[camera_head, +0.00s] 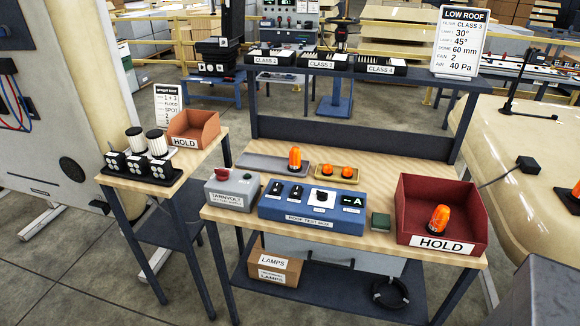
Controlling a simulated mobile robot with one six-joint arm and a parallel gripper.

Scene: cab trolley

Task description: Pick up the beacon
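A tall orange beacon (295,158) stands upright on the grey tray (262,165) at the back left of the wooden workbench. Another orange beacon (438,220) leans inside the red HOLD bin (407,202) at the bench's right end. Two low orange domes with dark bases sit on a small tan tray (337,178) in the middle: a left dome (326,170) and a right dome (347,172). Part of another orange item (576,190) shows on the cream cab roof at the right edge. My gripper is not in view.
A blue test box (310,205), a grey Tarnvolt box (232,188) and a green block (381,222) stand along the bench front. A raised back shelf (350,68) holds black class boxes. A side trolley (120,180) with lamps and an orange-brown HOLD bin (194,127) stands left.

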